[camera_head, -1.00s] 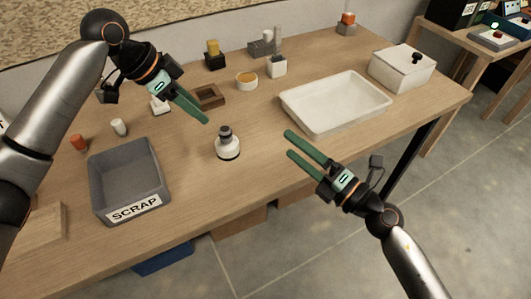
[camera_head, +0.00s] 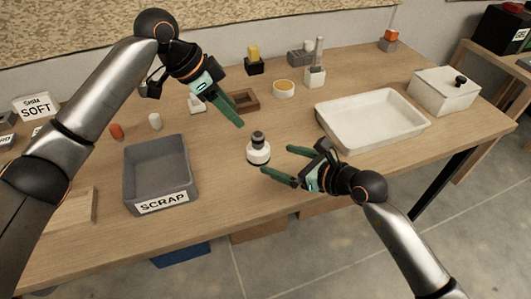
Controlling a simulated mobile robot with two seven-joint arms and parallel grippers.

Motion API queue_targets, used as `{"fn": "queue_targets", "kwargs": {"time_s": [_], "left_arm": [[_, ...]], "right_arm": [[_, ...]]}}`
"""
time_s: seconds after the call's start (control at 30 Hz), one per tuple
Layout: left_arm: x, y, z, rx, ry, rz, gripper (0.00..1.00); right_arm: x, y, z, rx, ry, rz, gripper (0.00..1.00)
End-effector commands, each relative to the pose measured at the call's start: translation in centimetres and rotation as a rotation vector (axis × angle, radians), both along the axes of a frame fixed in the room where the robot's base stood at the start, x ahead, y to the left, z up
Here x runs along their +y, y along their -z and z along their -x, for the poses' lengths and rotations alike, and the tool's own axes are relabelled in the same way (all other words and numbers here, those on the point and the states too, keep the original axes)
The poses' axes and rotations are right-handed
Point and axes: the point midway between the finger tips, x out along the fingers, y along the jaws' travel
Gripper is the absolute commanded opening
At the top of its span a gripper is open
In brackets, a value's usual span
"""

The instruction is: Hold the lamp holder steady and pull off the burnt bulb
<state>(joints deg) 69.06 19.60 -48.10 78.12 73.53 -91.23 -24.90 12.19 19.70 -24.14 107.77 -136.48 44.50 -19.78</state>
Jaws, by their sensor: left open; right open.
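The lamp holder (camera_head: 258,154) is a white round base standing upright on the wooden table. The burnt bulb (camera_head: 258,138) is a dark grey piece sitting in its top. My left gripper (camera_head: 238,122) is above and to the left of the bulb, pointing down toward it, with nothing in it. Its fingers overlap in this view. My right gripper (camera_head: 276,160) is open just to the right of the holder, its two green fingers pointing at the white base. I cannot tell whether a finger touches it. The grey bin (camera_head: 187,165) labelled SCRAP stands to the left.
A white tray (camera_head: 322,122) and a lidded white box (camera_head: 445,92) stand at the right. A brown wooden frame (camera_head: 243,101), a round yellow-topped dish (camera_head: 283,89) and small blocks stand behind. The table's front edge is clear below the holder.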

Motion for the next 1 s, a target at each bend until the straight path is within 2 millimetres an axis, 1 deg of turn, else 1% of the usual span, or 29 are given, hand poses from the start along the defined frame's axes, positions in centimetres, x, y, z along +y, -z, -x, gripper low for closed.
{"fn": "queue_targets", "kwargs": {"time_s": [0.03,0.2,0.3,0.5,0.7,0.93,0.97,1.0], "left_arm": [[0.0,0.0,0.0,0.0,0.0,0.0,0.5],[0.0,0.0,0.0,0.0,0.0,0.0,0.5],[0.0,0.0,0.0,0.0,0.0,0.0,0.5],[0.0,0.0,0.0,0.0,0.0,0.0,0.5],[0.0,0.0,0.0,0.0,0.0,0.0,0.5],[0.0,0.0,0.0,0.0,0.0,0.0,0.5],[0.0,0.0,0.0,0.0,0.0,0.0,0.5],[0.0,0.0,0.0,0.0,0.0,0.0,0.5]], "right_arm": [[0.8,0.3,-0.7,0.0,-0.001,-0.002,1.0],[2.9,1.5,-2.7,0.001,-0.002,-0.001,1.0],[3.8,2.1,-3.8,0.002,-0.001,-0.003,1.0],[5.2,3.0,-5.2,0.002,-0.001,-0.003,1.0],[5.7,3.3,-5.7,0.0,-0.001,-0.002,1.0],[5.7,3.3,-5.7,0.0,-0.001,-0.002,1.0],[5.7,3.3,-5.7,0.0,-0.001,-0.002,0.99],[5.7,3.3,-5.7,0.0,-0.001,-0.002,0.94]]}}
